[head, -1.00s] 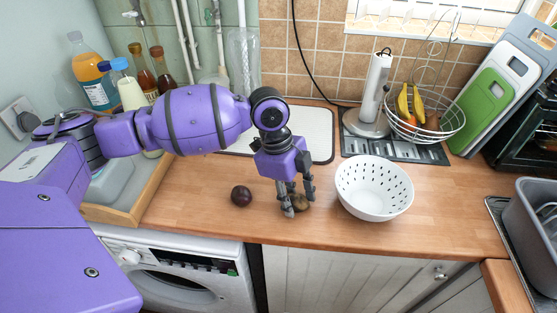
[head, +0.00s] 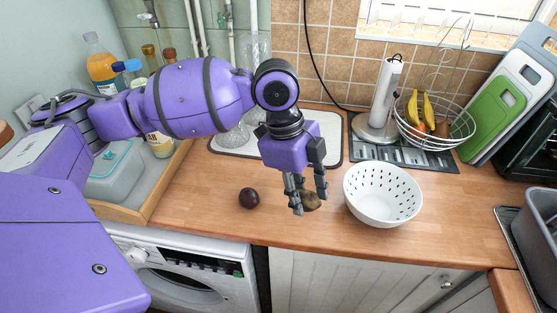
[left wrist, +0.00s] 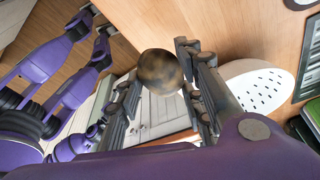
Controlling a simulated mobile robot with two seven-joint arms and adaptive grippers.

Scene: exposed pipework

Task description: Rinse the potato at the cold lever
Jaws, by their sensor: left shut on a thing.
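The potato (head: 312,202) is brown and mottled, low over the wooden counter to the left of the white colander. My left gripper (head: 308,200) points down with its fingers around the potato and is shut on it; the fingers partly hide it in the head view. In the left wrist view the potato (left wrist: 160,72) sits between the finger ends of the gripper (left wrist: 158,85). I cannot make out a cold lever for certain. My right gripper does not show clearly in either view.
A white colander (head: 383,194) stands just right of the gripper; a dark purple round fruit (head: 249,198) lies to the left. Behind are a white board (head: 228,145), a paper towel stand (head: 383,100) and a wire fruit basket (head: 450,135). Bottles (head: 101,66) stand back left.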

